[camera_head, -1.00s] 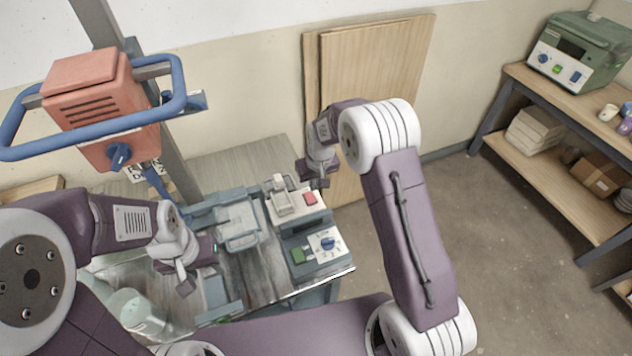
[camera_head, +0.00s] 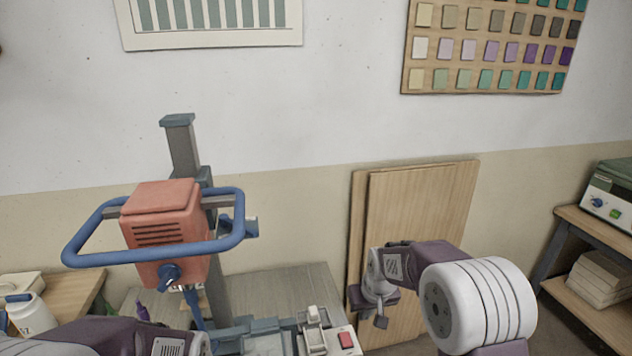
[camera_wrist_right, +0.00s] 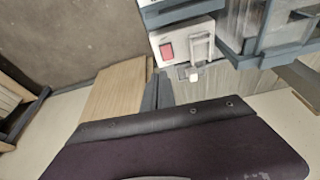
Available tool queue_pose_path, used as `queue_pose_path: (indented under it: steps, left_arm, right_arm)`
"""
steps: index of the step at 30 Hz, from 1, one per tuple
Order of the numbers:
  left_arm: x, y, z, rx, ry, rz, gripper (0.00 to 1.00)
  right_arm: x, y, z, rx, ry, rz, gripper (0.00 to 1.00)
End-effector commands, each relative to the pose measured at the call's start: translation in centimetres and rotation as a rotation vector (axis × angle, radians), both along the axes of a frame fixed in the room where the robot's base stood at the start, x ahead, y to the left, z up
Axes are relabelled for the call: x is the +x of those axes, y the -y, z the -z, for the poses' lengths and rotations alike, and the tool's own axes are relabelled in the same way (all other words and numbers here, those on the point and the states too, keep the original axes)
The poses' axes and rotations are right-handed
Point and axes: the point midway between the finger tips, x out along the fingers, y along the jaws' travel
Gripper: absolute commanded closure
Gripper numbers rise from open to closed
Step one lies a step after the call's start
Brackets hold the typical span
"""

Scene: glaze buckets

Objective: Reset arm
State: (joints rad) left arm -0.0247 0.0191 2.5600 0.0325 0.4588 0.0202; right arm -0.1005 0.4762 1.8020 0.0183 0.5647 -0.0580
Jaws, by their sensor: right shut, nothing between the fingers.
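My right gripper (camera_head: 380,318) hangs at the right of the bench in the head view, in front of the leaning wooden boards. It is shut and empty, with its fingers pointing down. My left arm shows only in part at the lower left of the head view; its gripper is out of the frame.
An orange mixer head (camera_head: 165,225) with a blue handle ring stands on a grey column. A white unit with a red switch (camera_head: 346,341) sits on the bench and shows in the right wrist view (camera_wrist_right: 168,51). Wooden boards (camera_head: 425,215) lean on the wall. A shelf (camera_head: 590,310) stands at right.

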Motion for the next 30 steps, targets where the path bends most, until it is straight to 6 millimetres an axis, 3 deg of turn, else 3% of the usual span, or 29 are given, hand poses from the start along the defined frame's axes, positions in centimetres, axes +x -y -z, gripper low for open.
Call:
queue_pose_path:
  steps: [1, 4, 9, 12, 15, 30]
  left_arm:
    - [0.0, 0.0, 0.0, 0.000, 0.000, 0.000, 0.52]
    - [0.0, 0.0, 0.0, 0.000, 0.000, 0.000, 0.52]
    - [0.0, 0.0, 0.0, 0.000, 0.000, 0.000, 0.52]
    - [0.0, 0.0, 0.0, 0.000, 0.000, 0.000, 0.52]
    - [0.0, 0.0, 0.0, 0.000, 0.000, 0.000, 0.52]
    - [0.0, 0.0, 0.0, 0.000, 0.000, 0.000, 0.52]
  right_arm:
    - [-2.3, 1.1, -1.4, 0.002, 0.002, 0.022, 1.00]
    - [-8.4, 2.7, -2.0, 0.005, -0.031, 0.071, 1.00]
    - [-18.1, 3.8, 0.1, 0.009, -0.131, 0.132, 1.00]
    - [-21.1, 3.8, 1.5, 0.008, -0.188, 0.148, 1.00]
    - [-21.9, 3.8, 2.0, 0.008, -0.203, 0.160, 1.00]
    - [-21.6, 3.8, 1.9, 0.010, -0.197, 0.165, 1.00]
